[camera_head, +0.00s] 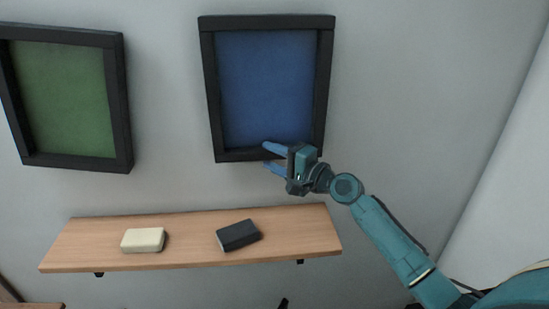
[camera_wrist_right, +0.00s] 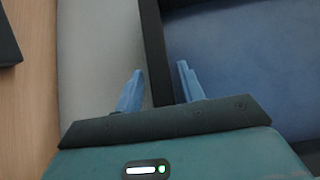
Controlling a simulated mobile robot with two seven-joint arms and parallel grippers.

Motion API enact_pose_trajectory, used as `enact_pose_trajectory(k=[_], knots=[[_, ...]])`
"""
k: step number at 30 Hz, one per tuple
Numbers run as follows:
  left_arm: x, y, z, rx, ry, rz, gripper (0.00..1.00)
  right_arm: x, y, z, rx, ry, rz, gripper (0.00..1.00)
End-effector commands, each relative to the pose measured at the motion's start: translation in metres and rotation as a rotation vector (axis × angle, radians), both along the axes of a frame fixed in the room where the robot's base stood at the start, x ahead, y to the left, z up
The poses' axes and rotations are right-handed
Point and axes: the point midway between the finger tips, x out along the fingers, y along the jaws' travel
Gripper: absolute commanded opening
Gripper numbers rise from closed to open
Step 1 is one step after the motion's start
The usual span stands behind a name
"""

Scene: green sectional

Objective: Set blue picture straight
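The blue picture (camera_head: 266,85) hangs on the wall in a thick black frame, top centre in the head view. Its top and bottom edges look close to level there; a small tilt is hard to judge. My right gripper (camera_head: 265,156) is at the bottom bar of the frame, one finger above it over the blue panel and one below. In the right wrist view, the black bar (camera_wrist_right: 155,55) runs between the two spread blue fingers (camera_wrist_right: 160,82), with a gap visible on the blue panel side. My left gripper is not in view.
A green picture (camera_head: 65,98) in a black frame hangs to the left. A wooden shelf (camera_head: 190,252) below carries a cream block (camera_head: 143,240) and a black block (camera_head: 238,235). Bare wall lies right of the blue picture, with a wall corner farther right.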

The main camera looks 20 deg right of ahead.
Motion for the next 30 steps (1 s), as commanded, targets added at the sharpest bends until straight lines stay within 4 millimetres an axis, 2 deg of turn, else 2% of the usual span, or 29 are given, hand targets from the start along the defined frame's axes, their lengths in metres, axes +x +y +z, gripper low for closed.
enact_pose_trajectory(k=[9, 13, 17, 24, 30], knots=[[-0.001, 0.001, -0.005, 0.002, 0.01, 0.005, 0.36, -0.001, -0.001, 0.0, -0.001, 0.0, 0.0, 0.45], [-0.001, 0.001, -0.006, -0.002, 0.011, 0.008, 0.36, -0.009, -0.005, -0.001, -0.001, 0.0, -0.001, 0.45], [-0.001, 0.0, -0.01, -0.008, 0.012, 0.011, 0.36, -0.029, -0.016, -0.003, -0.005, 0.002, 0.0, 0.45], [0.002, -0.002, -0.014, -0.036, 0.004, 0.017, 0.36, -0.077, -0.042, -0.005, -0.005, 0.003, 0.0, 0.45], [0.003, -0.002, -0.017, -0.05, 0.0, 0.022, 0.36, -0.104, -0.057, -0.003, -0.001, 0.003, 0.0, 0.45]])
